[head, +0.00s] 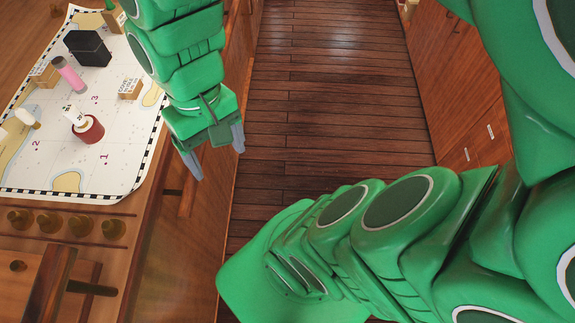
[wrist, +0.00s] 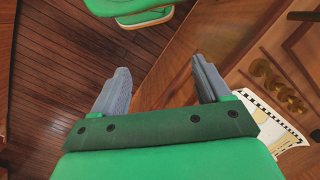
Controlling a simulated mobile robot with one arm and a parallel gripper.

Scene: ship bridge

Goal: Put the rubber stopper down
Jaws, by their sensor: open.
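My gripper (head: 216,157) is open and points down beside the right edge of the chart desk, with nothing between its fingers. In the wrist view my gripper (wrist: 160,78) is also open and empty, with the desk's side panel and the floor beyond it. A short dark red round piece (head: 89,132), which looks like the rubber stopper, stands on the chart (head: 125,172) near the printed numbers. A small pale labelled piece shows at its top. It is left of my gripper and apart from it. I cannot make out its label.
On the chart are a pink cylinder (head: 69,75), a black box (head: 88,48), a small labelled wooden block (head: 130,90) and a pale piece (head: 27,119). Brass knobs (head: 80,226) line the desk front. Wooden cabinets (head: 460,90) stand right of the clear plank floor (head: 330,90).

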